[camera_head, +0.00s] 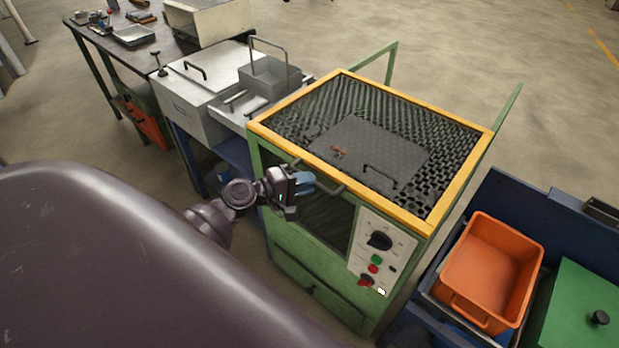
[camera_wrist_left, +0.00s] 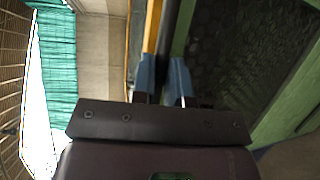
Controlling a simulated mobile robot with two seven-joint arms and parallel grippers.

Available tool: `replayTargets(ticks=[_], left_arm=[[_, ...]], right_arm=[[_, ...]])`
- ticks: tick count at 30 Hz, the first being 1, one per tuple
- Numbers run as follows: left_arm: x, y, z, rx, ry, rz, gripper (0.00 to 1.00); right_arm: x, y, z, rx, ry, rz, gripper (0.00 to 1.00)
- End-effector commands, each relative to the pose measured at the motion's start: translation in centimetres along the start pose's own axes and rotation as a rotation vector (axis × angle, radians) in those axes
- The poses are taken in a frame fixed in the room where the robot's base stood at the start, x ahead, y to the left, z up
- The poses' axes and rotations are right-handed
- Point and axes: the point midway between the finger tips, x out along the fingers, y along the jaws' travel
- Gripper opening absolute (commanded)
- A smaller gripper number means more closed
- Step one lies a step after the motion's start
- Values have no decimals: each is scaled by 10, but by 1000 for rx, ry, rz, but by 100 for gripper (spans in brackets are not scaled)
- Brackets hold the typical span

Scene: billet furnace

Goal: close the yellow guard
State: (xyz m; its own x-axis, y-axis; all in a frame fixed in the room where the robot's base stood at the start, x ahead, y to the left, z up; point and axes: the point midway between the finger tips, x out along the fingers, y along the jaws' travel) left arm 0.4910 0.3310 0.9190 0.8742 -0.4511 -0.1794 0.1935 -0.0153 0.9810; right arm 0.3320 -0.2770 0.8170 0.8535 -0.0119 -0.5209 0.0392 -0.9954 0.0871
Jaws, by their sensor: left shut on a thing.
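The yellow guard (camera_head: 366,203) is a yellow frame with dark mesh, lying roughly flat over the top of the green furnace cabinet (camera_head: 318,274). I cannot tell whether a small gap is left under it. Its dark handle (camera_head: 331,189) is at the front edge. My left gripper (camera_head: 305,182) is at the handle's left part, with its blue fingers shut on it. In the left wrist view, the fingers (camera_wrist_left: 162,82) are on either side of the dark handle bar (camera_wrist_left: 168,38), beside the yellow edge (camera_wrist_left: 152,25). My right gripper is not in view.
A control panel (camera_head: 378,250) with a knob and buttons is on the cabinet's front. Green posts (camera_head: 391,64) rise behind the guard. An orange bin (camera_head: 492,268) stands to the right, and a grey lidded box (camera_head: 203,79) to the left. Open floor lies beyond.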

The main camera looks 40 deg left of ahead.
Motion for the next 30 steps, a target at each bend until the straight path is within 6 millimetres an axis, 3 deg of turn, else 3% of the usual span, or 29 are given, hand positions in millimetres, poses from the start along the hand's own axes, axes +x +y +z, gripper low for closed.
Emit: replayTargets(ticks=[4, 5, 9, 20, 30], left_arm=[[-1, -3, 1, -3, -3, -8, 0], [-1, -3, 1, -3, -4, -8, 19], [-1, -3, 1, -2, -3, -6, 40], [-5, -2, 0, -2, -1, -5, 40], [-59, -4, 0, -2, -1, -9, 40]], right_arm=[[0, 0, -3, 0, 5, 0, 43], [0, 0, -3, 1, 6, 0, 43], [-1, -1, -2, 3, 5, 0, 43], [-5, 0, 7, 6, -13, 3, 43], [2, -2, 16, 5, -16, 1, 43]])
